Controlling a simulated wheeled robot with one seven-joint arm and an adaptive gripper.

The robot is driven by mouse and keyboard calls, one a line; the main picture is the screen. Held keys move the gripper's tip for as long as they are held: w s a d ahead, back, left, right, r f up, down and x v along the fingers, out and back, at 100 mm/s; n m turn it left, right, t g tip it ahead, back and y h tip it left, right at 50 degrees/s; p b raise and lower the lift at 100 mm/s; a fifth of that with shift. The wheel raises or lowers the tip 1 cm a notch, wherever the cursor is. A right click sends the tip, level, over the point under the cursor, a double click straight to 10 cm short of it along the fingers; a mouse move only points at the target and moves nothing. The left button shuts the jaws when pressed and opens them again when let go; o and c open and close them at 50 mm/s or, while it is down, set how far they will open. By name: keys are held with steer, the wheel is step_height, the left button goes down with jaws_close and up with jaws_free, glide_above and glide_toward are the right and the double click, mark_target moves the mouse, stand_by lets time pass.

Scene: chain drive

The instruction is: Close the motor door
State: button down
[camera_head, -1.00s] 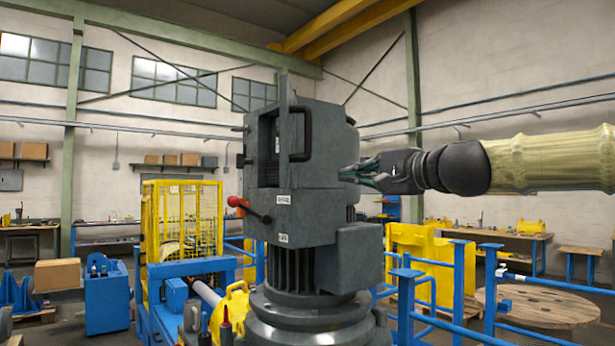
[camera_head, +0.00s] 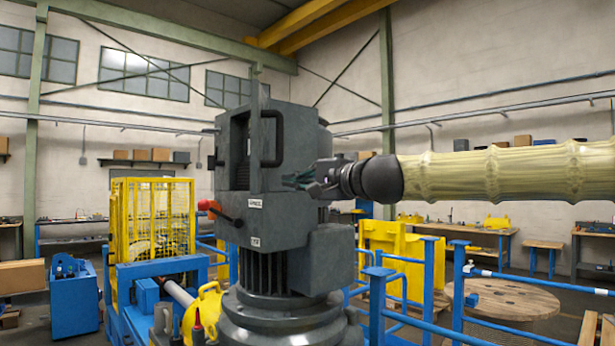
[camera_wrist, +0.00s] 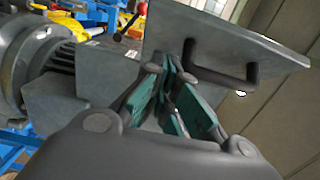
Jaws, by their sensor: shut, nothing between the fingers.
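The grey motor housing (camera_head: 300,150) stands upright on its round base, with a dark opening at its front. The motor door (camera_head: 254,125) is swung out and shows nearly edge-on in the head view. In the wrist view, the door (camera_wrist: 200,35) is a flat grey panel with a black bar handle (camera_wrist: 232,82). The handle also shows in the head view (camera_head: 280,140). My gripper (camera_head: 292,181) is shut and empty, low and right of the handle. In the wrist view, my gripper's fingertips (camera_wrist: 187,62) overlap the panel's lower edge, left of the handle. I cannot tell whether they touch it.
A lever with a red knob (camera_head: 206,205) sticks out left of the housing. Blue railings (camera_head: 376,300) stand in front at the right, and a yellow cage (camera_head: 150,220) stands behind at the left. A wooden spool (camera_head: 510,298) lies at the right.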

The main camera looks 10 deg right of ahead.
mark_target(261, 181)
steer(key=shift+w+a+p, duration=0.2)
steer(key=shift+a+p, duration=0.1)
steer(key=shift+a, duration=0.5)
steer(key=shift+w+a+p, duration=0.25)
steer(key=shift+a+p, duration=0.05)
steer(key=shift+a, duration=0.5)
steer(key=shift+w+a+p, duration=0.2)
steer(key=shift+a+p, duration=0.1)
steer(key=shift+a, duration=0.5)
steer(key=shift+a, duration=0.15)
